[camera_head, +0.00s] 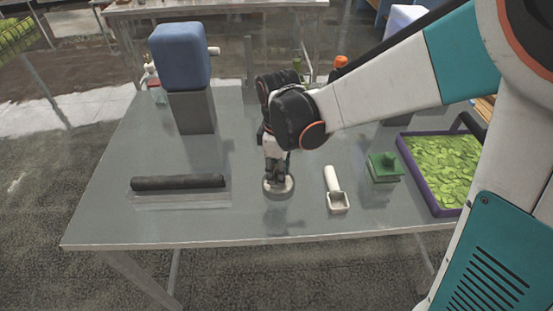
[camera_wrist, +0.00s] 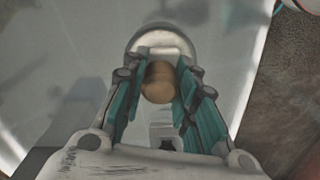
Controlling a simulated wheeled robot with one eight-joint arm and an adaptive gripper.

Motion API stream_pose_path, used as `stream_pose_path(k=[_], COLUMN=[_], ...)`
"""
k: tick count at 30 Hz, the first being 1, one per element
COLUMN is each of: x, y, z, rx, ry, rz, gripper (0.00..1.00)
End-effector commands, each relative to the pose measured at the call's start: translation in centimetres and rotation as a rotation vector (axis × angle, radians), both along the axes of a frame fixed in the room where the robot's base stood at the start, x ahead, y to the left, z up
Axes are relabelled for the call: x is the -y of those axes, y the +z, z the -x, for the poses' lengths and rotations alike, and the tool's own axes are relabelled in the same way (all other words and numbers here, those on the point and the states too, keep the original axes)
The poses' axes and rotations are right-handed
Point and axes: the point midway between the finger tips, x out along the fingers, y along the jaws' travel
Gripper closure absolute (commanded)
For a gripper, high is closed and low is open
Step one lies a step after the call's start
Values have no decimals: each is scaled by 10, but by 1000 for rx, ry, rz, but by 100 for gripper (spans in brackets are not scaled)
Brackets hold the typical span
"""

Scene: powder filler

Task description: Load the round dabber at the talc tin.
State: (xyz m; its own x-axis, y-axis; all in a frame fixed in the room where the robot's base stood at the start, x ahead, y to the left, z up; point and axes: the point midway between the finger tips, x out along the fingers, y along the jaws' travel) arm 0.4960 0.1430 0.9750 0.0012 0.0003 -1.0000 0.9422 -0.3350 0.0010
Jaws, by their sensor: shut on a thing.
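The round dabber (camera_head: 279,188) is a pale disc with a tan wooden knob. It shows below my gripper (camera_head: 273,176) near the table's front middle. In the wrist view the dabber's pale rim (camera_wrist: 165,36) is beyond the fingertips, and its knob sits between the teal finger pads of my gripper (camera_wrist: 158,85). My gripper points down and is shut on the knob. I cannot tell whether the disc touches the table or hangs just above it. I cannot make out a talc tin for certain in either view; my arm hides part of the table's back.
On the grey table (camera_head: 110,205) lie a black roller (camera_head: 178,182) to the left, a white scoop (camera_head: 335,190) and a green block (camera_head: 384,167) to the right. A purple-rimmed tray (camera_head: 409,169) holds green pieces. A blue block (camera_head: 180,56) tops a grey stand (camera_head: 191,112).

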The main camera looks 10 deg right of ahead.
Motion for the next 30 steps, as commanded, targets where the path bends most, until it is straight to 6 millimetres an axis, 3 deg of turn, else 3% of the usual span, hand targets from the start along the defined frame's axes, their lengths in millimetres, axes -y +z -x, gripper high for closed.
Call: stream_pose_path(k=[11,30], x=[0,0], y=[0,46], z=[1,1], rx=[-1,0], ry=[0,0], rz=[1,0], gripper=[92,92])
